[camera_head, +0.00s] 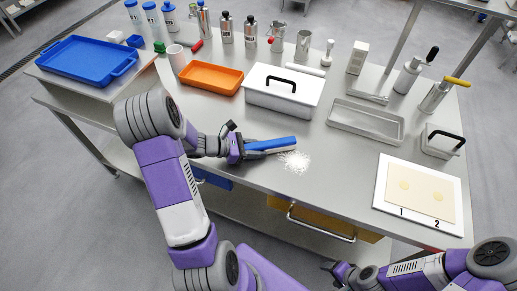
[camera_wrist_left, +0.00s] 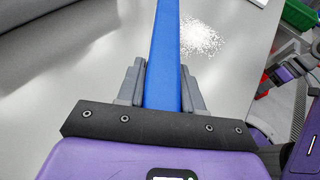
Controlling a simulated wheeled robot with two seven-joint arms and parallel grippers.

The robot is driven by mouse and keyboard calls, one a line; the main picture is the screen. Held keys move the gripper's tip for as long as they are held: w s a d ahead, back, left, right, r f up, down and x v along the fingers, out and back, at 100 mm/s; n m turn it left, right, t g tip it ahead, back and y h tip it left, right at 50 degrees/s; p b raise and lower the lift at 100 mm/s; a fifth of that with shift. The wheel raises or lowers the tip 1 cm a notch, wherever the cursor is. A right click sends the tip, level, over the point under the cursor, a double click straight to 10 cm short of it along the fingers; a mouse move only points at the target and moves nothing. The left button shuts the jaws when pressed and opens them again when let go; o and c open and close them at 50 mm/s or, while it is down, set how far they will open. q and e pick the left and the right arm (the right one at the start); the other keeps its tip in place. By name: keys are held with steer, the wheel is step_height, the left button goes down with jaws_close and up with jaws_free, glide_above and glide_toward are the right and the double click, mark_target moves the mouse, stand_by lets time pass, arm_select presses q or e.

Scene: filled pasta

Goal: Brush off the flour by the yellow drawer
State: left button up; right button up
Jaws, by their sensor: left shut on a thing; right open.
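My left gripper (camera_head: 248,149) is shut on a long blue brush (camera_head: 275,143), held over the table near its front edge. In the left wrist view the blue brush (camera_wrist_left: 166,50) runs straight out between the left fingers (camera_wrist_left: 162,88); its bristles are not visible. A patch of white flour (camera_head: 294,161) lies on the steel table just beside the brush's far end, and it also shows in the left wrist view (camera_wrist_left: 200,36). The yellow drawer (camera_head: 312,219) is under the table's front edge, below and right of the flour. My right gripper (camera_head: 336,269) is open and low, in front of the table.
A blue drawer (camera_head: 213,180) is left of the yellow one. A white lidded box (camera_head: 283,94), an orange tray (camera_head: 211,78) and a grey metal tray (camera_head: 366,121) stand behind the flour. A white board with dough (camera_head: 417,194) is at right. Bare steel surrounds the flour.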

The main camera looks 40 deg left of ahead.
mark_target(252, 163)
arm_select(q)
steer(key=shift+r, duration=0.15)
step_height(252, 163, up, 6)
steer(key=p, duration=0.5)
step_height(252, 163, up, 3)
steer(key=p, duration=0.2)
steer(key=shift+p, duration=0.35)
stand_by(0.7)
steer(key=shift+s+d+f+p, duration=0.2)
steer(key=shift+s+f, duration=0.15)
steer(key=shift+s, duration=0.3)
steer(key=shift+s+d+f+p, duration=0.15)
steer(key=shift+s+f, duration=0.25)
steer(key=shift+s, duration=0.25)
steer(key=shift+s+d+f+p, duration=0.1)
steer(key=shift+s+f+p, duration=0.2)
steer(key=shift+s, duration=0.35)
step_height(252, 163, down, 6)
steer(key=b, duration=0.5)
steer(key=shift+f, duration=0.1)
